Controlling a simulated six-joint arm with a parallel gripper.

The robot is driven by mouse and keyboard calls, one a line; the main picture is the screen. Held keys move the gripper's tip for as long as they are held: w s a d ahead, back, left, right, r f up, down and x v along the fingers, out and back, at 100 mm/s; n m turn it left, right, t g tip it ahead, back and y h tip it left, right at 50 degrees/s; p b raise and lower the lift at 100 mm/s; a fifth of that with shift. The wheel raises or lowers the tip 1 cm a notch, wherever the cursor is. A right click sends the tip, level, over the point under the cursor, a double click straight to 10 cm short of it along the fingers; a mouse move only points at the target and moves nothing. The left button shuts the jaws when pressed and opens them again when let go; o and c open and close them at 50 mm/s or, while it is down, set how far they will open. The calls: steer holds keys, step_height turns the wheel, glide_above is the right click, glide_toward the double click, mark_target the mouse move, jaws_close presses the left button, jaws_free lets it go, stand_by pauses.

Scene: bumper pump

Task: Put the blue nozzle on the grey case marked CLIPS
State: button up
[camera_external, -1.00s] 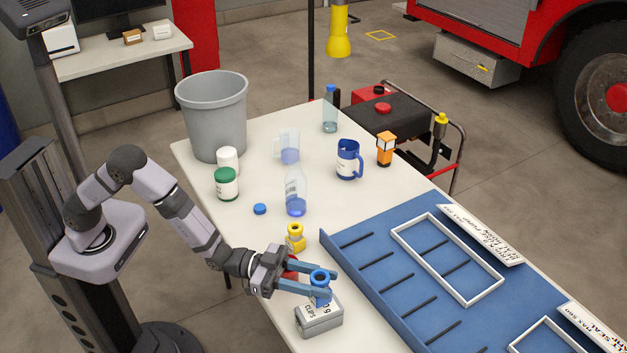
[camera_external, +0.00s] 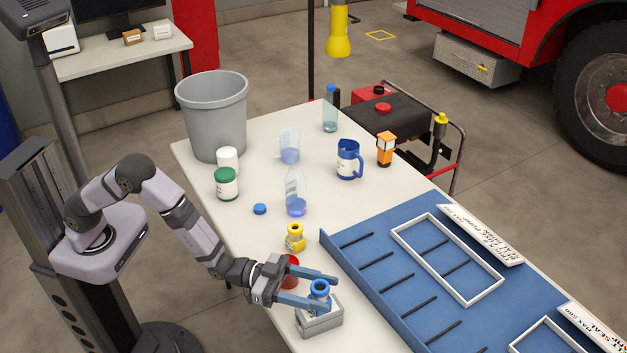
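The blue nozzle (camera_external: 320,289) stands upright on top of the grey case (camera_external: 321,325) near the table's front edge. The case's CLIPS marking, readable a second ago, is now mostly hidden behind the lower finger and the nozzle. My gripper (camera_external: 328,294) is low over the case, with one finger on each side of the nozzle. The fingers look spread wider than the nozzle, so it appears open around it. The lower finger covers part of the nozzle's base, so I cannot tell whether it touches.
A yellow nozzle (camera_external: 295,238) and a red item (camera_external: 291,266), partly hidden by my gripper, are close behind. The blue tray (camera_external: 388,312) with dividers lies to the right. A clear bottle (camera_external: 296,194) and a blue cap (camera_external: 260,209) stand farther back.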

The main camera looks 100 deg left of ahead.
steer(key=shift+r, duration=0.2)
steer(key=shift+s+f, duration=0.15)
steer(key=shift+s, duration=0.5)
steer(key=s+b, duration=0.1)
steer(key=s, duration=0.9)
steer(key=shift+s+a, duration=0.35)
steer(key=shift+a, duration=0.05)
steer(key=s+a+f+g+y, duration=0.1)
steer(key=s+a+f+g, duration=0.1)
steer(key=s+f+g, duration=0.85)
steer(key=s+g, duration=0.7)
steer(key=s, duration=1.5)
steer(key=shift+a+n, duration=0.2)
steer(key=shift+n, duration=0.1)
